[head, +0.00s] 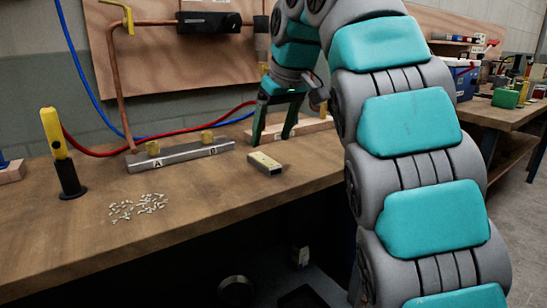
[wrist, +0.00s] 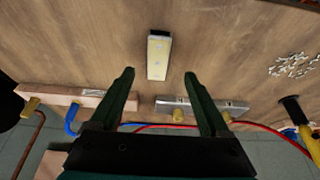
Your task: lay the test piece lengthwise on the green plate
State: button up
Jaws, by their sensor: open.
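A small grey block with a pale yellow top (head: 265,162) lies flat on the wooden bench; I cannot tell if it is the test piece. It also shows in the wrist view (wrist: 158,57), with its long side running away from my gripper. My gripper (head: 273,136) is open above the bench, behind the block in the head view. In the wrist view, its two dark fingers (wrist: 159,75) are apart with nothing between them, and the block lies just beyond the fingertips. I cannot make out a green plate in either view.
A steel bar marked A and B (head: 180,155) with brass fittings stands left of the block. A wooden strip (wrist: 62,95) lies behind. Pale scattered bits (head: 138,206) and a yellow-black upright tool (head: 60,152) are at the left. The bench front is clear.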

aim_at(264, 159)
jog(key=shift+w+a+f, duration=0.15)
jog(key=shift+a+f, duration=0.05)
jog(key=shift+f, duration=0.5)
jog(key=shift+w+p+x, duration=0.15)
jog(key=shift+w+x, duration=0.1)
jog(key=shift+x, duration=1.1)
jog(key=shift+w+p+x, duration=0.15)
jog(key=shift+w+x, duration=0.1)
jog(key=shift+x, duration=1.05)
jog(key=shift+w+a+f, duration=0.1)
jog(key=shift+f, duration=0.2)
jog(key=shift+c, duration=0.2)
grip_shut()
